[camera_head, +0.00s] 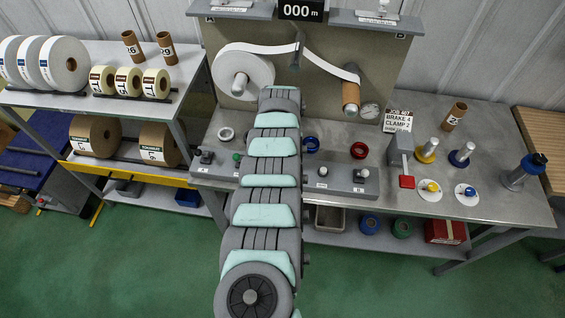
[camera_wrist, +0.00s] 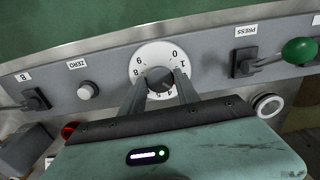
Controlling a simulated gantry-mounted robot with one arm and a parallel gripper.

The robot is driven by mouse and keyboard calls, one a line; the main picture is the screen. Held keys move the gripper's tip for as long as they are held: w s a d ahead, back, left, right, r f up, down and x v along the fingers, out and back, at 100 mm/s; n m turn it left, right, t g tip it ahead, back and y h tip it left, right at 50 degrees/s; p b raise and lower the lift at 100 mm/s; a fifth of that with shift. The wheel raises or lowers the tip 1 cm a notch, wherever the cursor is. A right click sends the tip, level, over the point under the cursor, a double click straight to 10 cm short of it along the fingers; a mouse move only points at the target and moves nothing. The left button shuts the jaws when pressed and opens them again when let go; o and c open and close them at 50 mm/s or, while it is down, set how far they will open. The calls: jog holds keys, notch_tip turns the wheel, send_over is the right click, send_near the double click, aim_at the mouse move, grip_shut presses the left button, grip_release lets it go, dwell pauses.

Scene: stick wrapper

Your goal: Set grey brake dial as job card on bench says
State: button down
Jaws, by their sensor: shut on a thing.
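In the wrist view a white dial plate (camera_wrist: 153,54) with numbers around its rim is on a grey panel. A dark grey knob (camera_wrist: 159,79) is at its middle. My gripper (camera_wrist: 160,82) is shut on this knob, one finger on each side. I cannot tell which number the knob points to; the fingers cover part of the lower scale. In the head view my arm hides the dial and the gripper. The job card (camera_head: 398,121) stands at the back of the bench and reads BRAKE 4, CLAMP 2.
In the wrist view a ZERO button (camera_wrist: 88,91) is left of the dial, and a PRESS lever with a green knob (camera_wrist: 299,50) is right.

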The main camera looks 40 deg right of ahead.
jog(key=m+b, duration=0.2)
jog(key=m, duration=0.4)
jog(key=shift+m+b, duration=0.3)
dwell(0.4)
jog(key=c, duration=0.9)
grip_release()
jog(key=shift+r, duration=0.1)
notch_tip(320, 180, up, 11)
jog(key=shift+f, duration=0.2)
